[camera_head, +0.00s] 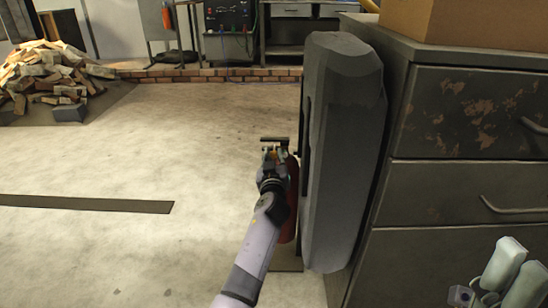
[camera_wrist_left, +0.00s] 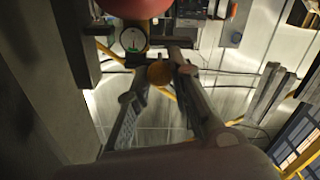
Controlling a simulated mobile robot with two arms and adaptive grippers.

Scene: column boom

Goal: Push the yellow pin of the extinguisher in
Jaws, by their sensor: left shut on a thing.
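The red extinguisher (camera_head: 291,205) stands upright beside the dark cabinet side, partly hidden behind my left arm. Its red body (camera_wrist_left: 137,7) and round gauge (camera_wrist_left: 133,40) show at the top of the left wrist view. My left gripper (camera_head: 273,153) is at the extinguisher's head, by its dark handle (camera_head: 274,139). In the left wrist view, the fingers of my left gripper (camera_wrist_left: 168,78) close around the round yellow pin (camera_wrist_left: 159,73). How deep the pin sits is hidden. My right gripper (camera_head: 508,272) shows only partly at the bottom right, away from the extinguisher.
A thick grey padded block (camera_head: 343,150) stands right of the extinguisher, against the metal drawer cabinet (camera_head: 440,180). A cardboard box (camera_head: 480,22) is on top.

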